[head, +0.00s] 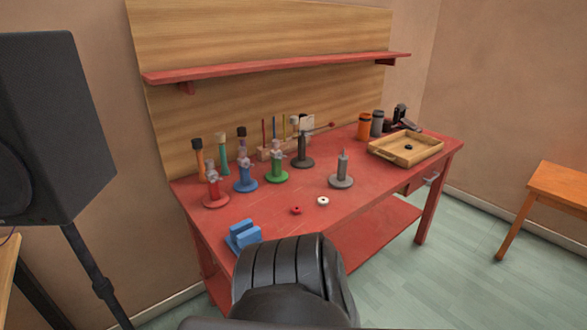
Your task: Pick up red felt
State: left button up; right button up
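The red felt (296,210) looks like a small red ring lying flat on the red workbench (345,228), near its front edge. A similar white ring (323,201) lies just to its right, apart from it. Nothing covers the red felt. Neither of my grippers shows in the head view.
A blue block holder (243,236) sits left of the felt. Behind stand several coloured stands, including a red one (214,190), and a grey stand (342,170). A wooden tray (417,155) is at right. A black speaker (45,130) stands left.

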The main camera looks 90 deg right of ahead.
aim_at(296, 210)
jog(key=z, duration=2.15)
